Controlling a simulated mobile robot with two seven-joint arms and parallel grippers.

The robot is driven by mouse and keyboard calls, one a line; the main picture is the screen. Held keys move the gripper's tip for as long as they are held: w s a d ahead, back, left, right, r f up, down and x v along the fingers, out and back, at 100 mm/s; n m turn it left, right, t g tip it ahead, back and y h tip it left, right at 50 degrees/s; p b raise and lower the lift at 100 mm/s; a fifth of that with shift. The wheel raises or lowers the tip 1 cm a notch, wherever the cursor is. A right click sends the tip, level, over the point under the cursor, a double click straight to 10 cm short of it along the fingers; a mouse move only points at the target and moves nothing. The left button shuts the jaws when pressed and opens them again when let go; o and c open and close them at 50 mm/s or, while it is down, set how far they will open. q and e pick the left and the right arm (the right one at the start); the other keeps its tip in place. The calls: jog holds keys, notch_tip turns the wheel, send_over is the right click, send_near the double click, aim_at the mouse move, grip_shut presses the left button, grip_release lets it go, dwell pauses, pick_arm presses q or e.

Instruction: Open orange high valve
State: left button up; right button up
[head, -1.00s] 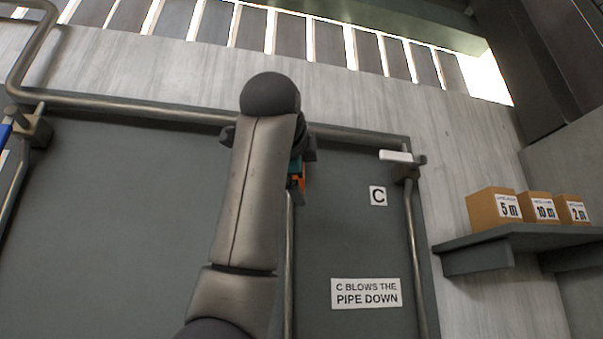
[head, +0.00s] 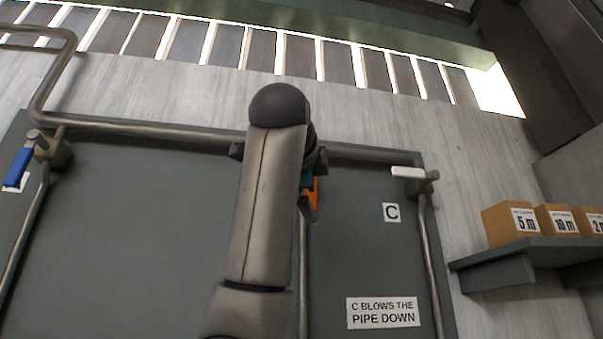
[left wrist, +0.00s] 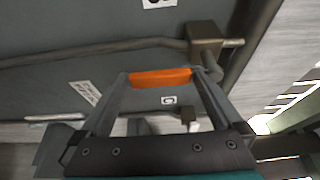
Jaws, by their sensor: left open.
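The orange valve handle (head: 315,190) shows in part in the head view, beside my left arm, on the dark panel. My arm hides the rest of this valve there. In the left wrist view the orange handle (left wrist: 160,77) lies crosswise between the tips of my left gripper (left wrist: 162,80). The two fingers are open, one near each end of the handle; I cannot tell whether they touch it. The valve body (left wrist: 206,38) sits on a pipe just beyond. My right gripper is not in view.
A blue-handled valve (head: 18,168) is at the left of the panel (head: 140,240). A white-handled valve (head: 408,173) is at the right, above a label C (head: 391,212). Pipes run along the panel. A shelf (head: 530,253) with boxes (head: 510,222) stands out at the right.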

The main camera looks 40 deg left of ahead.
pick_arm(q)
jog(key=b+v, duration=0.5)
jog(key=v, duration=0.9)
jog(key=shift+b, duration=0.35)
jog(key=shift+w, duration=0.1)
